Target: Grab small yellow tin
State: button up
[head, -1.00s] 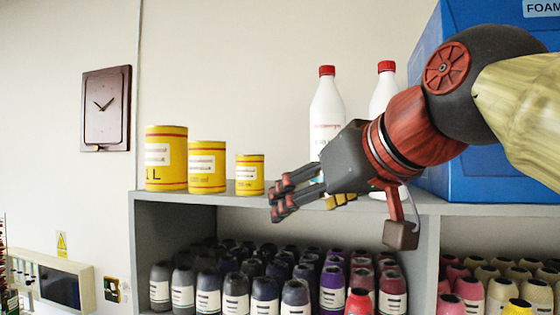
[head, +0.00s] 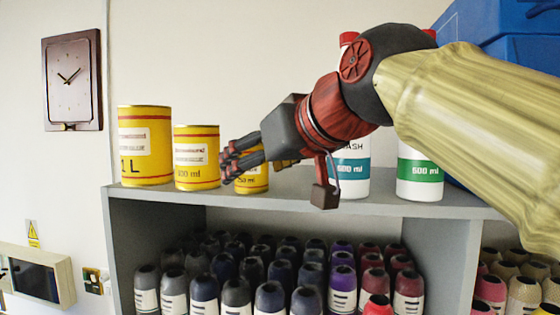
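The small yellow tin (head: 252,181) stands upright on the grey shelf top (head: 300,197), the rightmost and smallest of three yellow tins. My gripper (head: 230,164) is in front of its upper part and hides its top and left side. The dark fingers point left, toward the gap beside the middle tin. I cannot tell whether the fingers touch the small tin or whether they are open or shut. The middle yellow tin (head: 197,160) and the large 1 L yellow tin (head: 146,145) stand to its left.
Two white bottles, one with a teal label (head: 350,170) and one with a green label (head: 419,175), stand right of the tin, partly behind my arm. A blue box (head: 500,45) is at the right. Several dark bottles (head: 205,294) fill the shelf below. A clock (head: 72,78) hangs at left.

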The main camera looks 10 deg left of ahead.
jog(key=x, duration=0.2)
jog(key=shift+w+a+f, duration=0.15)
jog(key=shift+w, duration=0.15)
jog(key=shift+s, duration=0.15)
jog(key=shift+c, duration=0.5)
jog(key=shift+c, duration=1.2)
jog(key=c, duration=1.1)
jog(key=shift+c, duration=0.3)
